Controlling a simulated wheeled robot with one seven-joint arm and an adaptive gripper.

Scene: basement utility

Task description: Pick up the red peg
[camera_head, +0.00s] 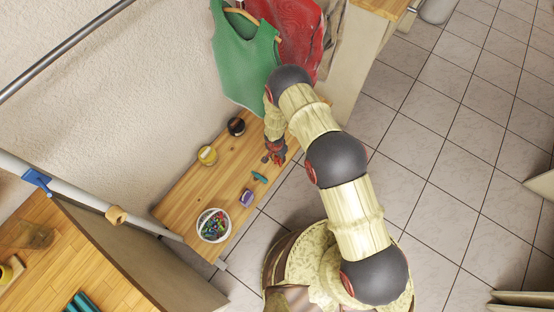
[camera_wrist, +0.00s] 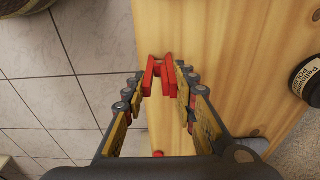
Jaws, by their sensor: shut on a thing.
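The red peg (camera_wrist: 158,72) shows in the wrist view as a small forked piece between the fingertips, over the edge of the wooden bench (camera_wrist: 215,45). My gripper (camera_wrist: 162,82) is shut on it, with a finger against each side. I cannot tell whether the peg still touches the bench top. In the head view my gripper (camera_head: 275,153) is low over the right side of the bench (camera_head: 185,205), and the peg cannot be made out clearly there.
A black jar (camera_head: 236,126) and a yellow jar (camera_head: 207,155) stand left of my gripper. A teal item (camera_head: 260,178), a purple item (camera_head: 247,198) and a white bowl (camera_head: 201,232) of colourful pieces are nearer. Green (camera_head: 245,60) and red (camera_head: 292,35) garments hang behind.

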